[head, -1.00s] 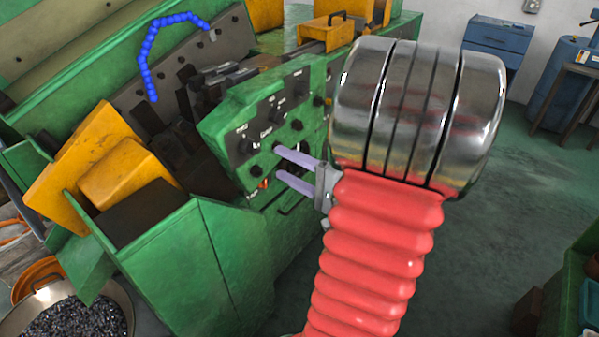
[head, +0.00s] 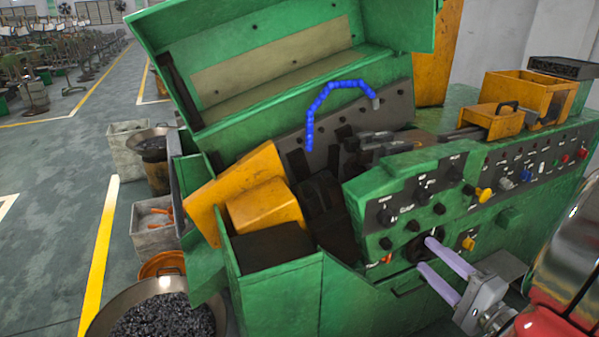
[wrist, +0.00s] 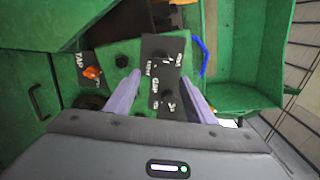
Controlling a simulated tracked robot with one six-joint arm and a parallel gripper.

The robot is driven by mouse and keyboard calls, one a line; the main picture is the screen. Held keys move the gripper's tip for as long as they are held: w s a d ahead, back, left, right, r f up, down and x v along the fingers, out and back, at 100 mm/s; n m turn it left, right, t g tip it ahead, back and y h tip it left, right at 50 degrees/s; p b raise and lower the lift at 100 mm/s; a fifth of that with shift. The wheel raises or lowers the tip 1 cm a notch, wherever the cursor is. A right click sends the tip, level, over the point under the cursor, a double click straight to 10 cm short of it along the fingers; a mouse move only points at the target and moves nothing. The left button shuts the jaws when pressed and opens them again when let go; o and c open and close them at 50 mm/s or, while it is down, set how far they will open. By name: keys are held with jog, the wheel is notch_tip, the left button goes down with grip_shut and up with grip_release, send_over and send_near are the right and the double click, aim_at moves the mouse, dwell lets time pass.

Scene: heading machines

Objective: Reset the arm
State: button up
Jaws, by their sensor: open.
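My gripper (head: 436,264) shows at the lower right of the head view, with its two pale purple fingers apart and nothing between them. It points toward the front control panel (head: 408,205) of the green heading machine (head: 285,300). In the wrist view, my gripper (wrist: 162,98) is open, and the dark panel with black knobs (wrist: 165,75) lies beyond and between its fingers. An orange knob (wrist: 92,73) is left of the fingers. The fingers appear apart from the panel, but the exact gap is hard to tell. Part of my arm is cut off at the right edge.
A blue segmented hose (head: 318,104) curves over the machine. Yellow guards (head: 262,205) sit at its left. A pan of dark small parts (head: 165,318) and a grey bin (head: 152,228) stand left of it. The floor aisle (head: 60,200) at left is clear.

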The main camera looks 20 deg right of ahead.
jog(key=w+a+f+n+g+y, duration=0.1)
jog(key=w+a+n+g+y, duration=0.2)
jog(key=a, duration=0.6)
jog(key=w+a+n+g+y, duration=0.1)
jog(key=a+n+g+y, duration=0.3)
jog(key=a, duration=0.5)
jog(key=s+a+f+n+g+h, duration=0.1)
jog(key=s+a+n+g, duration=0.25)
jog(key=a, duration=0.25)
jog(key=s+a+f+n+g, duration=0.2)
jog(key=a+g, duration=0.2)
jog(key=a, duration=0.2)
notch_tip(320, 180, up, 6)
jog(key=a+n+t+h, duration=0.1)
jog(key=n+t+h, duration=0.1)
jog(key=n+h, duration=0.3)
jog(key=shift+s+r+h, duration=0.2)
jog(key=shift+s+h, duration=0.15)
jog(key=shift+h, duration=0.45)
